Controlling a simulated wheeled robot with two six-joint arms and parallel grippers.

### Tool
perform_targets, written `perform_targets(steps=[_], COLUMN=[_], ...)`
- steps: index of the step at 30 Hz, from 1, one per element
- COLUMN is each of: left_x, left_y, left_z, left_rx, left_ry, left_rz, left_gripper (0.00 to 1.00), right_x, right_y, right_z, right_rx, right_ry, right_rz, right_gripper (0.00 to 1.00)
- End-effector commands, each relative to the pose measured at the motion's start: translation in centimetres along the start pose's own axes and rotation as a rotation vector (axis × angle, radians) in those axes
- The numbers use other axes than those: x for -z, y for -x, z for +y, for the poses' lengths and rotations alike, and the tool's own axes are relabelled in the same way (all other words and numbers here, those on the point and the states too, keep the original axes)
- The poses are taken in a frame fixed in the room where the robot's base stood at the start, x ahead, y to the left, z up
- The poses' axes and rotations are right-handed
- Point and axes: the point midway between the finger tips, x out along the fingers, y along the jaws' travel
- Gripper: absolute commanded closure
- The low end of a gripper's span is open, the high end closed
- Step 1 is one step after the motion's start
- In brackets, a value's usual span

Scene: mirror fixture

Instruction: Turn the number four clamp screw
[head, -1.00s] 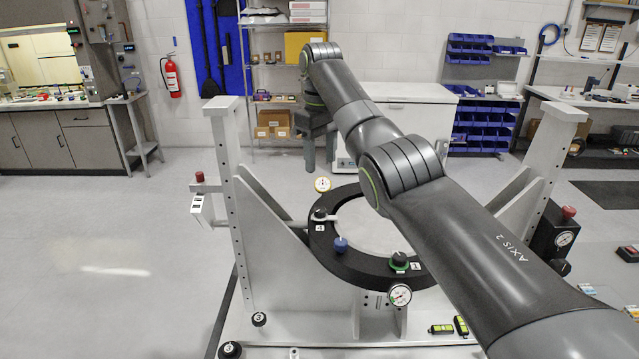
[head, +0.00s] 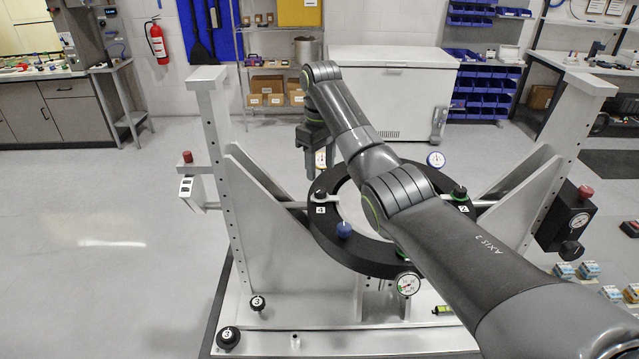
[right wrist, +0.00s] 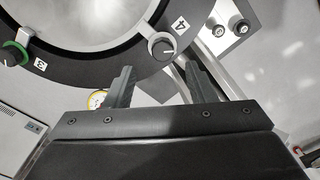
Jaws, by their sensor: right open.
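The number four clamp screw (head: 319,195) is a dark knob on a pale clamp at the left of the black mirror ring (head: 340,252), beside a white "4" label. In the right wrist view the screw (right wrist: 161,45) shows a pale, round top with a dark mark, next to the "4" label (right wrist: 180,24). My right gripper (head: 319,170) is just behind and above the screw in the head view. In the right wrist view its two fingers (right wrist: 159,80) are apart and empty, with the screw ahead of the gap, not between them. My left gripper is not in view.
Upright posts (head: 212,130) flank the ring. A green-collared knob (right wrist: 14,53) by a "3" label shows in the right wrist view. My right arm hides part of the ring.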

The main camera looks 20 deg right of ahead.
Motion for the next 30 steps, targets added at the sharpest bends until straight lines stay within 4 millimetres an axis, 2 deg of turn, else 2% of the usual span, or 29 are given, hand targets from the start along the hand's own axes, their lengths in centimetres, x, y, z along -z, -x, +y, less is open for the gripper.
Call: perform_targets(steps=[1,4,9,15,22,30], left_x=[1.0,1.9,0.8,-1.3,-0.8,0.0], left_y=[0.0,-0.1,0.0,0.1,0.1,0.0], left_z=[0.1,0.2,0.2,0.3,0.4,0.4], left_rx=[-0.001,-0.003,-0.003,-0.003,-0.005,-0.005], left_ry=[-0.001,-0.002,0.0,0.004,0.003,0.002], left_rz=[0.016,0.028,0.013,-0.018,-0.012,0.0], left_gripper=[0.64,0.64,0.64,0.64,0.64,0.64], right_x=[-0.1,-0.2,-0.4,-0.5,-0.5,-0.5], right_y=[-1.2,-3.1,-5.2,-6.2,-6.2,-6.2], right_z=[-0.1,-0.1,-0.1,-0.1,-0.1,-0.1], right_rx=[0.001,0.001,0.0,-0.001,-0.001,-0.001], right_ry=[0.002,0.002,0.003,0.004,0.004,0.004], right_rz=[-0.002,-0.002,0.0,0.001,0.001,0.001], right_gripper=[0.5,0.5,0.5,0.5,0.5,0.85])
